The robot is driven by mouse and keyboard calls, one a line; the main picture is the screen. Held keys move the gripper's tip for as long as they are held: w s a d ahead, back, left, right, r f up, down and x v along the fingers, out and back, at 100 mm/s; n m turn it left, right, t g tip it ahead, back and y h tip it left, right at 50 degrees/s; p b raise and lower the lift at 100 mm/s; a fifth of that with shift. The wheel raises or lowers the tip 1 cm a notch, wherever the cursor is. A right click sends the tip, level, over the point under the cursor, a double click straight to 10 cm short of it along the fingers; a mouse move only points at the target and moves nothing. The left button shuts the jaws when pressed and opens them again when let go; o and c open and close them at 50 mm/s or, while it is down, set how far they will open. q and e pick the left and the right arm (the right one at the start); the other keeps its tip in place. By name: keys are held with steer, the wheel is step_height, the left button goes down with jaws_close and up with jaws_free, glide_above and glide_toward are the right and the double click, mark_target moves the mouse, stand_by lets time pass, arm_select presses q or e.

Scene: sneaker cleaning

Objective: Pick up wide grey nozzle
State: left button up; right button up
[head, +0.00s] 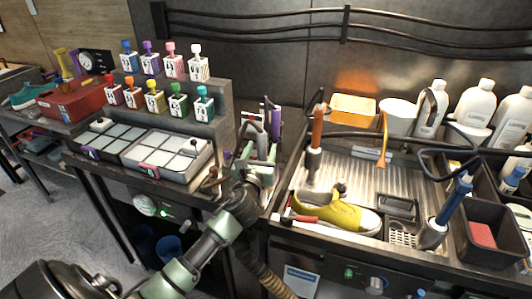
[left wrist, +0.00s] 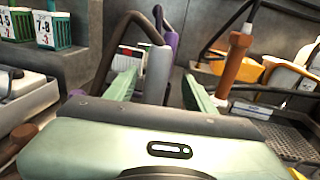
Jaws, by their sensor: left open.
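A grey nozzle (left wrist: 157,75) on a dark curved hose stands upright in the left wrist view, between the two pale green fingers of my left gripper (left wrist: 163,84). The fingers are open, with a visible gap on either side; I cannot tell how deep the nozzle sits between them. In the head view my left gripper (head: 257,158) is at the tool group right of the stepped rack, and partly hides it. A purple tool (head: 274,118) stands just behind; it also shows in the left wrist view (left wrist: 170,42). My right gripper is out of view.
A yellow shoe (head: 335,214) lies by the ridged metal tray (head: 358,173) on the right. An orange-brown handled tool (head: 316,135) stands near it. Grey-lidded cases (head: 165,152) and a rack of coloured bottles (head: 153,97) are on the left. White bottles (head: 475,105) stand at right.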

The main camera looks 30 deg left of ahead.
mark_target(261, 142)
arm_select(q)
steer(key=w, duration=0.1)
steer(key=w+a+r, duration=0.1)
steer(key=w+p, duration=0.1)
steer(key=shift+w+a+r, duration=0.1)
steer(key=shift+a+r, duration=0.1)
steer(key=shift+a, duration=0.15)
steer(key=x, duration=0.2)
steer(key=shift+w+a+f, duration=0.2)
steer(key=shift+f, duration=0.05)
steer(key=shift+w, duration=0.3)
steer(key=shift+s, duration=0.1)
steer(key=shift+c, duration=0.5)
steer(key=c, duration=1.1)
jaws_close()
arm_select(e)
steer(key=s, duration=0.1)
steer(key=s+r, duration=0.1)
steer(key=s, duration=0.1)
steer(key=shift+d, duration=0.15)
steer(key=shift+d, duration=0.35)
